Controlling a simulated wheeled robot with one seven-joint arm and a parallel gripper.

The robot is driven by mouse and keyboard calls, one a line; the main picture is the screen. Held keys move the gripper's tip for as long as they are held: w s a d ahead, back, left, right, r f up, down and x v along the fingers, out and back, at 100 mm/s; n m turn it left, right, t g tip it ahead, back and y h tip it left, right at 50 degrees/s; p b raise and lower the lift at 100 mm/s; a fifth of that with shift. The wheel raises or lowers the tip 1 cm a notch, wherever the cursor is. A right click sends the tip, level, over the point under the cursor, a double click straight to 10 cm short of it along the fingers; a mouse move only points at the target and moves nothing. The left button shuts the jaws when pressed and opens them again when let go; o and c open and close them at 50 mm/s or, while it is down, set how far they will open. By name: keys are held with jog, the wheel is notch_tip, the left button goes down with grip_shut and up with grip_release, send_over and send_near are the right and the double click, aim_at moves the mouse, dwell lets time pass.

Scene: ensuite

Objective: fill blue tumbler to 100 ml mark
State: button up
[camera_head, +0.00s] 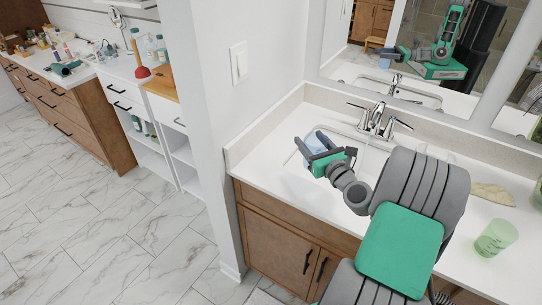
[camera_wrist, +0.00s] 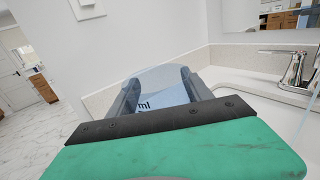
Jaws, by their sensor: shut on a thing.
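My gripper (camera_head: 318,147) is shut on the translucent blue tumbler (camera_head: 313,141), above the left part of the sink. In the wrist view, the tumbler (camera_wrist: 168,97) sits between the two fingers, with printed "ml" lettering partly visible. Any water level inside it cannot be made out. The chrome faucet (camera_head: 376,117) stands behind the sink, to the right of the tumbler and apart from it. It also shows at the right of the wrist view (camera_wrist: 298,70). A faint pale streak below the spout looks like running water. My arm hides part of the basin.
A pale green cup (camera_head: 495,238) and a beige cloth (camera_head: 491,194) are on the counter at right. A mirror (camera_head: 410,60) and low backsplash are behind the sink. A wall with a switch (camera_head: 239,63) is at left. Open marble floor lies further left.

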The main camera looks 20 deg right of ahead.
jog(key=s+d+r+m+h+p, duration=0.2)
jog(key=d+h, duration=0.1)
jog(key=d, duration=1.2)
jog(key=w+d+f+b, duration=0.2)
jog(key=d+f+b, duration=0.2)
jog(key=f+b, duration=0.5)
jog(key=shift+w+f+b, duration=0.25)
jog(key=shift+f+b, duration=0.15)
jog(key=shift+f, duration=0.35)
jog(key=shift+d, duration=0.15)
jog(key=w+d+b, duration=0.2)
jog(key=w+d, duration=0.3)
jog(key=d, duration=0.2)
jog(key=shift+w, duration=0.35)
jog(key=shift+d, duration=0.1)
dwell(2.4)
